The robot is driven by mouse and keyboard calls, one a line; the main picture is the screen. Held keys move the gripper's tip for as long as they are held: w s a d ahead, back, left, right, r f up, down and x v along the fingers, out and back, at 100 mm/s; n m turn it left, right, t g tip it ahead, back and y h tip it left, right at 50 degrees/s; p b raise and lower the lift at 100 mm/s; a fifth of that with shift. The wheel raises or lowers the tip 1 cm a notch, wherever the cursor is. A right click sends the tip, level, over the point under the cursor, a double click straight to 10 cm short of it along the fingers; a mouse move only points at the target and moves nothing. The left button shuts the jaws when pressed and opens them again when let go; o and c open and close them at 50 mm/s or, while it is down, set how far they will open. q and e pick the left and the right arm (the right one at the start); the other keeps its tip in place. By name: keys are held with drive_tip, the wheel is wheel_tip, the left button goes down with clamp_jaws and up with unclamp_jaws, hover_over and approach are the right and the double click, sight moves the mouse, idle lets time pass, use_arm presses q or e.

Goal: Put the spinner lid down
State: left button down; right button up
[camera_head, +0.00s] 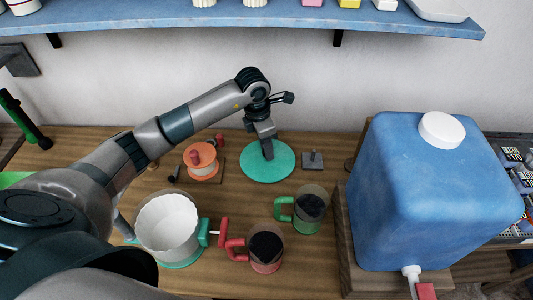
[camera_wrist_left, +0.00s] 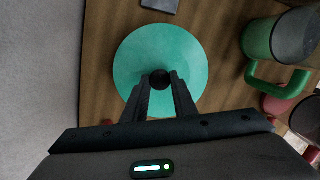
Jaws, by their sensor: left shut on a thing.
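The spinner lid (camera_head: 252,168) is a flat green disc with a dark knob (camera_wrist_left: 160,77) at its middle. It lies level, at or just above the wooden worktop, near the wall; I cannot tell whether it touches the wood. My left gripper (camera_head: 267,152) points down over its centre and is shut on the knob. The lid also shows in the left wrist view (camera_wrist_left: 130,68), below the fingers. The spinner (camera_head: 168,226), a white basket in a clear bowl with a green base and a red crank, stands open at the front left. My right gripper is not in view.
An orange-topped jar (camera_head: 201,160) stands left of the lid; a small grey block (camera_head: 313,160) is close on its right. A green-handled mug (camera_head: 311,208) and a red-handled mug (camera_head: 265,247) stand in front. A blue water container (camera_head: 435,190) fills the right side.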

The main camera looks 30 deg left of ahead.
use_arm(q)
drive_tip(key=shift+f, duration=0.1)
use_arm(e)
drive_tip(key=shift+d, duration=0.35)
use_arm(q)
drive_tip(key=shift+f+p, duration=0.7)
drive_tip(key=shift+f, duration=1.15)
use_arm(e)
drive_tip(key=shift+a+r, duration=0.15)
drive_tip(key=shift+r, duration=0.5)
use_arm(q)
drive_tip(key=shift+f, duration=0.15)
drive_tip(key=c, duration=1.4)
unclamp_jaws()
drive_tip(key=shift+c, duration=0.2)
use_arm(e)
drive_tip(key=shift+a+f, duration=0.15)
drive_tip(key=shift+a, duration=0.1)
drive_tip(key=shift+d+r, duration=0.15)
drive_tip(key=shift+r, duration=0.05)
